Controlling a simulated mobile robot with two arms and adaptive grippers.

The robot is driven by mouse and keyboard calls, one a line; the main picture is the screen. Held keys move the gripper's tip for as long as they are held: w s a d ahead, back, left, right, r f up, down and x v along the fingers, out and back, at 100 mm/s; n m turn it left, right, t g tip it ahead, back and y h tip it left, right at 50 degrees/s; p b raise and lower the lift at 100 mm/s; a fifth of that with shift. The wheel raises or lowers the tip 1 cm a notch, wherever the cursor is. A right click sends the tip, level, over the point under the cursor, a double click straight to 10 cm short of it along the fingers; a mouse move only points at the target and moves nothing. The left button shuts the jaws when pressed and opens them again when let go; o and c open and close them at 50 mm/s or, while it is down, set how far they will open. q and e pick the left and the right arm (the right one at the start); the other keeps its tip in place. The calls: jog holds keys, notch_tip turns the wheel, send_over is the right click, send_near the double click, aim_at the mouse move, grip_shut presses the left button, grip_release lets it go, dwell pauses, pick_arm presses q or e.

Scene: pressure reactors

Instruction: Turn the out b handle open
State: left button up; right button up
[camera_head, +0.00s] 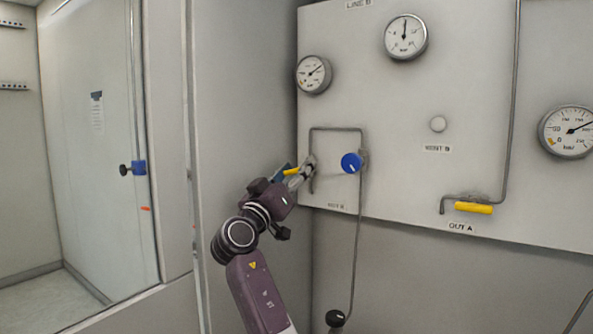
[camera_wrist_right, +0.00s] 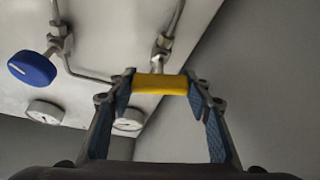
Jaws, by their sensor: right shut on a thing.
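The yellow out b handle (camera_head: 291,172) is at the lower left of the panel, above a small label that is hard to read. In the right wrist view the handle (camera_wrist_right: 160,84) lies crosswise between the fingertips, one at each end. My right gripper (camera_head: 294,175) is shut on it, and it also shows in the right wrist view (camera_wrist_right: 161,90). In the head view the gripper hides part of the handle and its valve. My left gripper is not in view.
A blue knob (camera_head: 351,163) on a thin pipe sits just right of the handle. Gauges (camera_head: 314,74) are above. Another yellow handle, out A (camera_head: 473,208), lies level farther right. A grey wall (camera_head: 247,100) stands close on the left.

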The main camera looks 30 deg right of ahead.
jog(key=n+y+p, duration=0.1)
jog(key=n, duration=0.1)
jog(key=shift+r+n+t, duration=0.1)
jog(key=shift+n+t, duration=0.3)
jog(key=n+y+p, duration=0.1)
jog(key=n+p, duration=0.3)
jog(key=p, duration=0.2)
jog(key=n+y+p, duration=0.2)
jog(key=n+p, duration=0.3)
jog(key=p, duration=0.1)
jog(key=n+t+y+p, duration=0.1)
jog(key=n+y+p, duration=0.1)
jog(key=n+p, duration=0.2)
jog(key=shift+w+a+n+p, duration=0.2)
jog(key=shift+n+p, duration=0.1)
jog(key=shift+p, duration=0.8)
jog(key=shift+f+n+y+p, duration=0.4)
jog(key=shift+n+p, duration=0.2)
jog(key=shift+p, duration=0.25)
jog(key=shift+f, duration=0.1)
jog(key=o, duration=0.8)
jog(key=shift+o, duration=0.6)
jog(key=v, duration=1.2)
